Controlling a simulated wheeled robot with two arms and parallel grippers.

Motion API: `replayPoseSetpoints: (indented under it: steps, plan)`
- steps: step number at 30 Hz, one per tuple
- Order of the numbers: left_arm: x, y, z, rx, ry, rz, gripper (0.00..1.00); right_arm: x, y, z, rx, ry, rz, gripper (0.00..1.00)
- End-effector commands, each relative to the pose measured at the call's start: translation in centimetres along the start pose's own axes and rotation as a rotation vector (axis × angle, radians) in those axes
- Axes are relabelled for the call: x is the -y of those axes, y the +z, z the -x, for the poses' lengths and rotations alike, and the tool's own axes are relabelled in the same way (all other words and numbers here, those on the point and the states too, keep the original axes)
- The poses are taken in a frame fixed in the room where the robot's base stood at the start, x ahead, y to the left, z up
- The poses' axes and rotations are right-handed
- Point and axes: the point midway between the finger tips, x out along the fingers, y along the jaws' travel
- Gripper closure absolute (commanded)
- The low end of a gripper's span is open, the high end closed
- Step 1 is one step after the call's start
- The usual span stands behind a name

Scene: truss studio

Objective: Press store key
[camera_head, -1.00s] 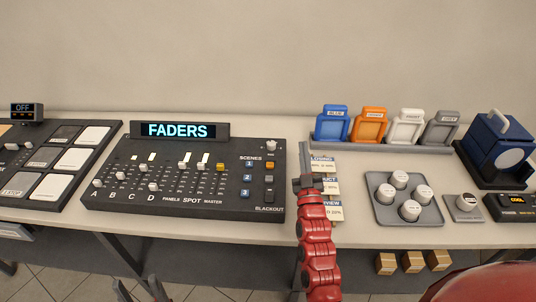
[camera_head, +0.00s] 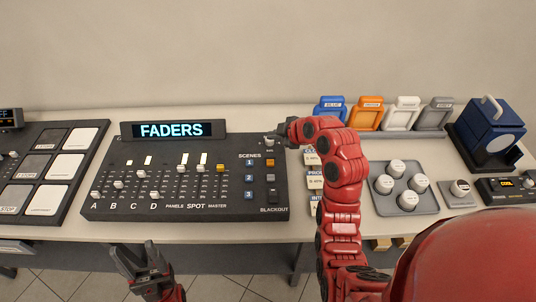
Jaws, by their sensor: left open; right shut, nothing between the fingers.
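The black fader console (camera_head: 130,207) lies on the table, its display (camera_head: 172,130) reading "FADERS". Its right side has a scenes column with blue keys 1 (camera_head: 249,162), 2 (camera_head: 248,178) and 3 (camera_head: 248,195). Beside them are an orange key (camera_head: 270,162), a grey key (camera_head: 273,178) and a dark blackout key (camera_head: 272,194). No "store" label is readable. My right gripper (camera_head: 267,139) is shut and empty at the console's upper right corner, above the orange key; contact cannot be told. My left gripper (camera_head: 142,256) is open and empty, low in front of the table edge.
A pad panel (camera_head: 20,205) stands left of the console. Labelled cards (camera_head: 314,181) lie partly behind my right arm. To the right are a tray of white knobs (camera_head: 422,207), a row of coloured frames (camera_head: 367,113) and a blue lamp (camera_head: 489,130).

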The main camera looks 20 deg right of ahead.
Motion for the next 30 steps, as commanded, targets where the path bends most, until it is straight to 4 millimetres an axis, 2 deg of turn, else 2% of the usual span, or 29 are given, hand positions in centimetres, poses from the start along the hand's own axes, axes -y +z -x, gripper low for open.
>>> replayPoseSetpoints:
  steps: [4,18,23,30]
  plan:
    - [0.0,0.0,-0.2,0.000,0.000,0.000,0.40,0.5,0.0,0.5,0.011,-0.039,0.029,1.00]
    - [0.0,0.0,-0.2,0.000,0.000,0.000,0.40,0.8,0.1,0.3,0.012,-0.043,0.030,1.00]
    - [0.0,-0.1,-0.4,0.000,0.000,0.000,0.40,1.4,0.7,-0.5,0.012,-0.044,0.028,1.00]
    - [0.1,-0.2,-0.9,0.000,0.000,0.000,0.40,3.1,2.4,-2.5,0.013,-0.048,0.026,1.00]
